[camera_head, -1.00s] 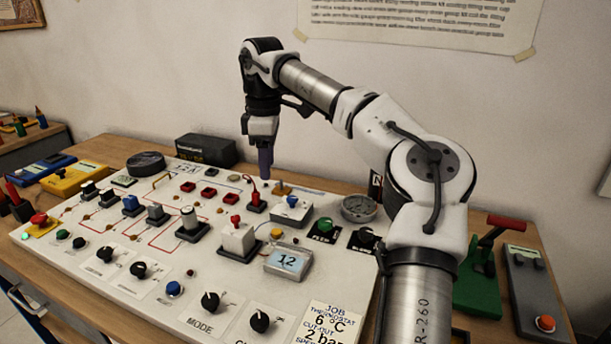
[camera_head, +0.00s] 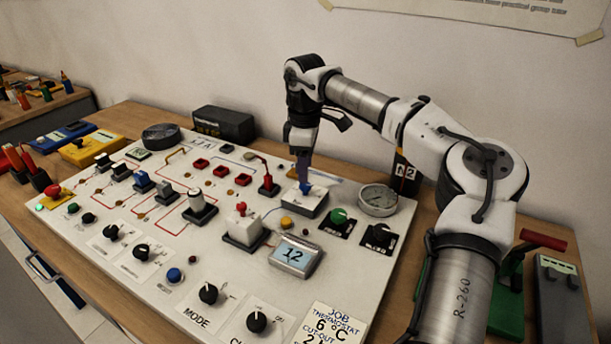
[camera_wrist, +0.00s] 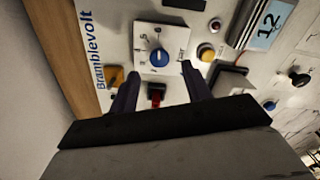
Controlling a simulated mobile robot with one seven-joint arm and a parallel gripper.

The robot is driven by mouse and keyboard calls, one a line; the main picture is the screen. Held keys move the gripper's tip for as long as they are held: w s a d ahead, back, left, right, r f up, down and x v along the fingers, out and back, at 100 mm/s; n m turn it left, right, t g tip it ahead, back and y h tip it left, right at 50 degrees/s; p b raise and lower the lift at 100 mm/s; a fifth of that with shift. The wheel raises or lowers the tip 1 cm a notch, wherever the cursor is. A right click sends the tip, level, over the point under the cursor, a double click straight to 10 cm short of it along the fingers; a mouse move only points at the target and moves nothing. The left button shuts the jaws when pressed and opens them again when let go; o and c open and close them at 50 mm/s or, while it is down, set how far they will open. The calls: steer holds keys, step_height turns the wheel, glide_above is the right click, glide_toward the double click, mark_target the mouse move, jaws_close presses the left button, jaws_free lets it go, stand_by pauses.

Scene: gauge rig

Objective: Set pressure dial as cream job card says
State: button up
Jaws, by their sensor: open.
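The blue dial (camera_wrist: 159,58) sits on a white box with printed scale marks in the wrist view; its exact setting is too small to read. In the head view the box (camera_head: 306,206) stands near the panel's back right, with its blue knob partly behind my fingers. My gripper (camera_wrist: 158,88) is open, its two dark fingers apart and short of the dial in the wrist view. In the head view my gripper (camera_head: 304,178) points down just over the box. The cream job card (camera_head: 330,328) is cut off at the bottom edge; it reads thermostat 6 °C and a cut-out value starting with 2.
A red plug (camera_head: 267,180) stands left of the box. A round gauge (camera_head: 378,200), a green knob (camera_head: 339,216) and a black knob (camera_head: 381,234) are to its right. A display (camera_head: 296,256) with digits 1 and 2 lies in front.

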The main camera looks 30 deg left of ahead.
mark_target(305, 189)
steer(key=shift+f+p, duration=0.3)
steer(key=shift+f, duration=1.95)
steer(key=c, duration=1)
